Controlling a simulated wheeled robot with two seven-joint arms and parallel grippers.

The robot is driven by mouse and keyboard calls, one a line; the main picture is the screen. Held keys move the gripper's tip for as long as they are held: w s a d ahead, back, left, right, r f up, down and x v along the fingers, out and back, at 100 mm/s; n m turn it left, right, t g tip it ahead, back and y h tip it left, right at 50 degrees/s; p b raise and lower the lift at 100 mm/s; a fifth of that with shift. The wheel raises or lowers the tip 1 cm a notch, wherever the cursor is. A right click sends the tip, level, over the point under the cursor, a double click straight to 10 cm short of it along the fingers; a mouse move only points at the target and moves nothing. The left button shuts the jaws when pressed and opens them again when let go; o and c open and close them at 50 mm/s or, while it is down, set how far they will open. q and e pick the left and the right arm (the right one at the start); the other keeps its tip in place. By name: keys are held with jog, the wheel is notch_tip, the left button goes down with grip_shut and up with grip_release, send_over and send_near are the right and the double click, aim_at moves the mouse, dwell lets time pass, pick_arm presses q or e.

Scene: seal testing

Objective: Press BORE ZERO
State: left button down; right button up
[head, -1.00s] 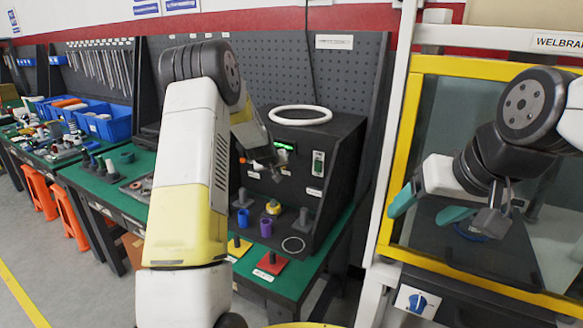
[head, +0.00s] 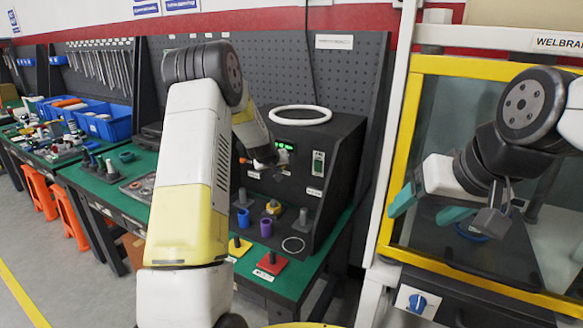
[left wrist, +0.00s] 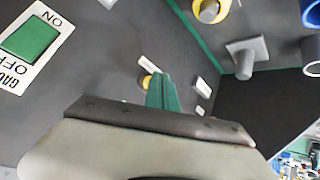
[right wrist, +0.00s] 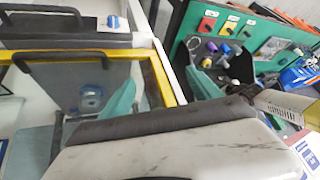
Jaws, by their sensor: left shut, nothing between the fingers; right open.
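The black bore gauge cabinet (head: 337,150) stands on the green bench, with a white ring on top and a lit green display on its front. My left gripper (head: 283,168) is shut and empty at that front, just below the display. The label text is too small to read, and I cannot tell whether the fingers touch the button. My right gripper (head: 430,207) is open and empty before the yellow-framed glass enclosure, far from the cabinet.
A green ON/OFF gauge switch (left wrist: 30,38) is on the same panel. Below the panel stand grey posts, a blue cup (head: 243,218), a purple cup (head: 266,228) and a ring. Yellow and red pads (head: 272,263) lie at the bench's front edge. The yellow frame (head: 399,150) stands right.

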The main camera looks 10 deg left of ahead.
pick_arm(q)
jog(key=shift+w+d, duration=0.2)
jog(key=shift+w, duration=0.25)
dwell(0.6)
dwell(0.4)
jog(key=shift+s+a, duration=0.3)
jog(key=shift+s, duration=0.4)
jog(key=shift+s+a, duration=0.3)
jog(key=shift+s, duration=0.5)
jog(key=shift+s+a, duration=0.25)
jog(key=shift+s, duration=0.55)
jog(key=shift+s+a, duration=0.3)
jog(key=shift+s, duration=0.5)
